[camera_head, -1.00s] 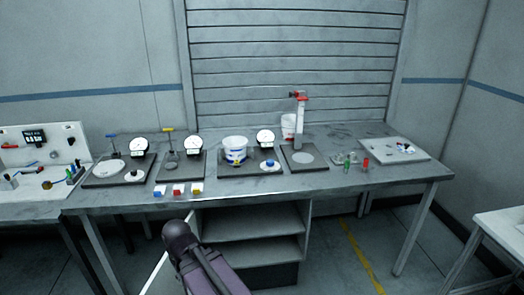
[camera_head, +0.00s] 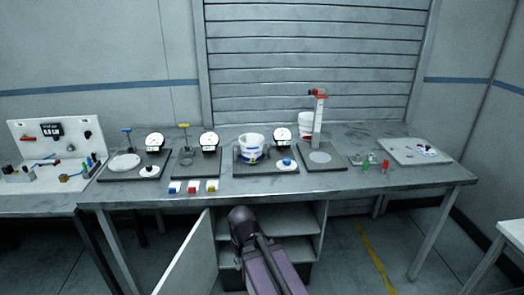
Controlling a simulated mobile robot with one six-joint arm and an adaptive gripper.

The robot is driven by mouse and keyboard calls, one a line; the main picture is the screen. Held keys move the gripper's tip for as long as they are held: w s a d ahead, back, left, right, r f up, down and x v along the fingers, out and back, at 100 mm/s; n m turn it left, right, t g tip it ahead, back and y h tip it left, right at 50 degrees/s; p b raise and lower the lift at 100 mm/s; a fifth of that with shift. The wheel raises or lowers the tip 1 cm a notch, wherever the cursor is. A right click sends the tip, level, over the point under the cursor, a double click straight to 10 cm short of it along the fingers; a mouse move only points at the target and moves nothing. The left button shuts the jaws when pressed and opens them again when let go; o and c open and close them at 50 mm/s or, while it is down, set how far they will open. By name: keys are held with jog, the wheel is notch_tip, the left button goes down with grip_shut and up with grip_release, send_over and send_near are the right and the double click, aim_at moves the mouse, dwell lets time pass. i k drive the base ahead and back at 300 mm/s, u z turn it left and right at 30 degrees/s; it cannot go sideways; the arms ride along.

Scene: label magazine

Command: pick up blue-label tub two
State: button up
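A white tub with a blue label (camera_head: 251,151) stands upright on a dark base plate (camera_head: 240,170) near the middle of the bench. I cannot read a number on it, so I cannot tell whether it is tub two. Another white tub (camera_head: 305,127) with reddish marking stands farther back, partly behind a grey post with a red top. No other blue-label tub shows clearly. My purple arm rises from the bottom edge in front of the cabinet, below the bench top. My gripper does not show.
Dial gauges and plates line the bench (camera_head: 420,183). Small red, blue and yellow blocks (camera_head: 193,187) sit at its front edge. Below, a cabinet door (camera_head: 190,262) hangs open beside shelves. Red and green pieces and a pale board (camera_head: 400,147) are at the right.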

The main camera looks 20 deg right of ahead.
aim_at(252, 148)
jog(key=u, duration=0.05)
jog(key=i, duration=1)
jog(key=z, duration=0.05)
